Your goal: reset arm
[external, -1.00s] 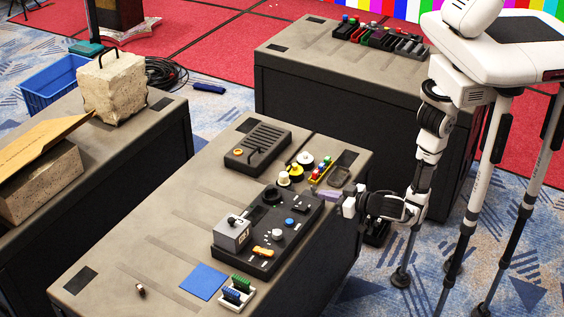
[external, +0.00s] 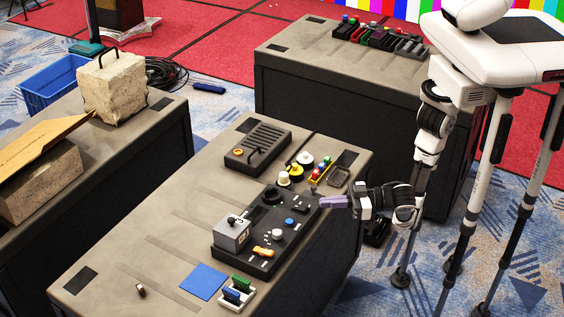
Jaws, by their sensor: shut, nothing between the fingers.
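The fingertips appear just above or beside the panel's right end; the exact gap cannot be told. My arm (external: 395,203) is bent, with the forearm roughly level at table height.
The panel carries a grey box (external: 232,232), a blue knob (external: 290,222) and an orange part (external: 263,252). A blue mat (external: 203,280) lies in front.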

